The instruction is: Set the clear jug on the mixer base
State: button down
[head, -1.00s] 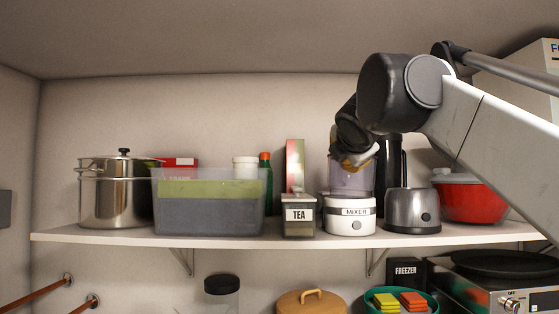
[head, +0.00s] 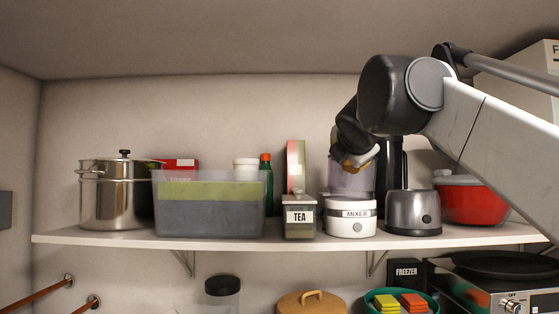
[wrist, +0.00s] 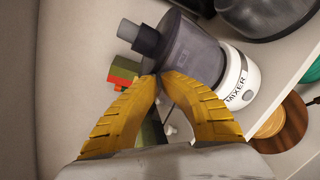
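The clear jug (head: 345,182) is a smoky see-through vessel directly above the white mixer base (head: 350,220) on the shelf. In the wrist view the jug (wrist: 190,55) lines up with the mixer base (wrist: 240,78), with no clear gap; whether it is fully seated I cannot tell. My gripper (head: 355,160) is at the jug's top. In the wrist view its yellow fingers (wrist: 159,76) come nearly together at the jug's near edge and appear shut on a thin part of it. The exact grip is partly hidden by the fingertips.
A clear bin (head: 210,215), a pot (head: 115,195) and a red pot (head: 470,203) share the shelf (head: 100,238). The space above is open.

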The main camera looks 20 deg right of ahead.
jog(key=shift+f+b, duration=0.55)
jog(key=shift+f, duration=0.25)
jog(key=shift+r, duration=0.25)
jog(key=shift+r+p, duration=0.6)
jog(key=shift+p, duration=0.25)
jog(key=shift+f+b, duration=0.4)
jog(key=shift+f, duration=0.45)
dwell(0.9)
jog(key=c, duration=1.9)
grip_release()
jog(key=shift+s, duration=0.15)
jog(key=p+v, duration=0.1)
jog(key=v, duration=0.9)
jog(key=shift+s+a, duration=0.2)
jog(key=shift+s, duration=0.15)
